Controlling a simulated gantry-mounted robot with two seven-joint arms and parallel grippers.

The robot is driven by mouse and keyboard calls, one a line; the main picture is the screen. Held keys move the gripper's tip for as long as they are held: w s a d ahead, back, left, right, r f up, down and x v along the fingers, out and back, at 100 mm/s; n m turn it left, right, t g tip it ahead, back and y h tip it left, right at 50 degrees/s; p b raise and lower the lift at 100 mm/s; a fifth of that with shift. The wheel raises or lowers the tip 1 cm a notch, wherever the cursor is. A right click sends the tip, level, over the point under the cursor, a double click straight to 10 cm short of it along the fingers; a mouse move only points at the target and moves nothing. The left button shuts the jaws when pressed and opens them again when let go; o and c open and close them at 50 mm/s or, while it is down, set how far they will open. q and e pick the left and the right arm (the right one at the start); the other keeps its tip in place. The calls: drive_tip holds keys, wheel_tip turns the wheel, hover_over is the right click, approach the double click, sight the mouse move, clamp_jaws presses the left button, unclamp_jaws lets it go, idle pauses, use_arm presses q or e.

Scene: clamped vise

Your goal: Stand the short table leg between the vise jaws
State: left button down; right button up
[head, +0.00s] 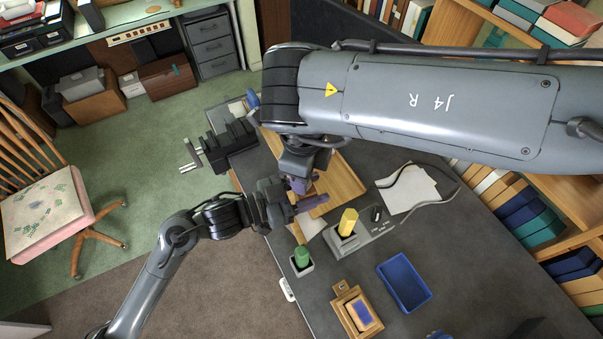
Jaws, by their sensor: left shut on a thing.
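The black vise (228,146) stands at the table's left edge, its metal handle pointing left over the floor. I cannot make out the gap between its jaws. My left gripper (306,193) has purple fingers and is over the wooden tray (346,178), to the lower right of the vise. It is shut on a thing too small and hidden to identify. My right arm crosses the top of the picture, and its wrist, with the right gripper (303,160), hangs just above the left one; its fingers are hidden. I cannot pick out the short table leg clearly.
A yellow object (348,222) stands in a grey unit on the dark table, with a green one (302,256) in a holder to its left. A blue bin (405,283) and a wooden box (357,313) sit nearer. White paper (408,189) and a cable lie right.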

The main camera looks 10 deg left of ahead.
use_arm(q)
drive_tip(key=shift+w+a, duration=0.1)
drive_tip(key=shift+w, duration=0.05)
use_arm(e)
drive_tip(key=shift+s+a, duration=0.2)
drive_tip(key=shift+s, duration=0.05)
clamp_jaws()
use_arm(q)
drive_tip(key=c, duration=0.5)
unclamp_jaws()
drive_tip(key=shift+o, duration=0.2)
use_arm(e)
drive_tip(key=shift+w, duration=0.1)
